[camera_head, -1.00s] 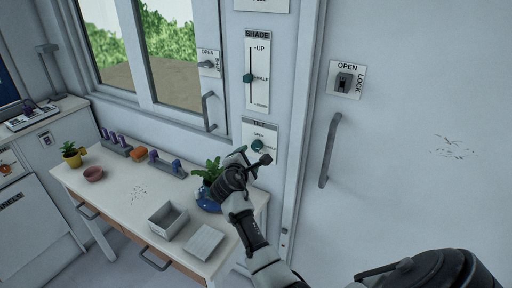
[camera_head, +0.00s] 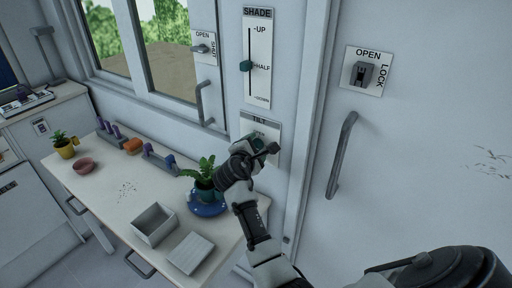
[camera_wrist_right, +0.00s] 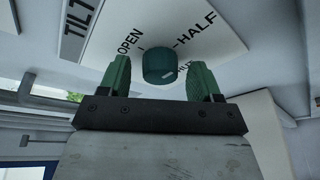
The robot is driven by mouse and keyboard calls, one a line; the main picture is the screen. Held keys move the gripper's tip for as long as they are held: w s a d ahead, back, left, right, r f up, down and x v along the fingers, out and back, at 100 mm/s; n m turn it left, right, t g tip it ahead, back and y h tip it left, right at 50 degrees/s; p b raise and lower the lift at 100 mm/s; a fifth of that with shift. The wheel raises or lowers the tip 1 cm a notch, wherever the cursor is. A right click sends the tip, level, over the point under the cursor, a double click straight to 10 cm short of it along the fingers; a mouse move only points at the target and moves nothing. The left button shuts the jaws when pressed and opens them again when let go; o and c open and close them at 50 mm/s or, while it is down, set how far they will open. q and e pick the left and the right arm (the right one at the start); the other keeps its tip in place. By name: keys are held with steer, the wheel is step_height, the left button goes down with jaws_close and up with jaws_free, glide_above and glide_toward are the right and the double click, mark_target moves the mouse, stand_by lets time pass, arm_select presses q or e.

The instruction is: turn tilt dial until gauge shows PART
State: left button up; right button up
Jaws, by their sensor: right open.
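The tilt panel (camera_head: 261,119) is a white plate on the wall below the shade slider. Its teal dial (camera_wrist_right: 160,65) shows in the right wrist view, with the words OPEN and HALF around it and a third label mostly hidden. A pale mark is on the dial's face; I cannot tell which label it points at. No gauge reading PART is visible. My right gripper (camera_wrist_right: 160,76) is open, its two green fingers on either side of the dial; contact is unclear. In the head view my right gripper (camera_head: 266,150) partly covers the dial. My left gripper is out of view.
The shade slider (camera_head: 257,60) is above, and a window handle (camera_head: 203,103) is left. A door handle (camera_head: 341,155) and lock switch (camera_head: 362,73) are right. Below, a table (camera_head: 112,213) holds a potted plant (camera_head: 204,180), an open box (camera_head: 153,223) and several small items.

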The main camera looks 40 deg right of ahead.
steer(key=shift+c, duration=1.9)
steer(key=c, duration=0.5)
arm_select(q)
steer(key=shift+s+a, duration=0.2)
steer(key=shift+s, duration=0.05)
arm_select(e)
steer(key=shift+c, duration=0.2)
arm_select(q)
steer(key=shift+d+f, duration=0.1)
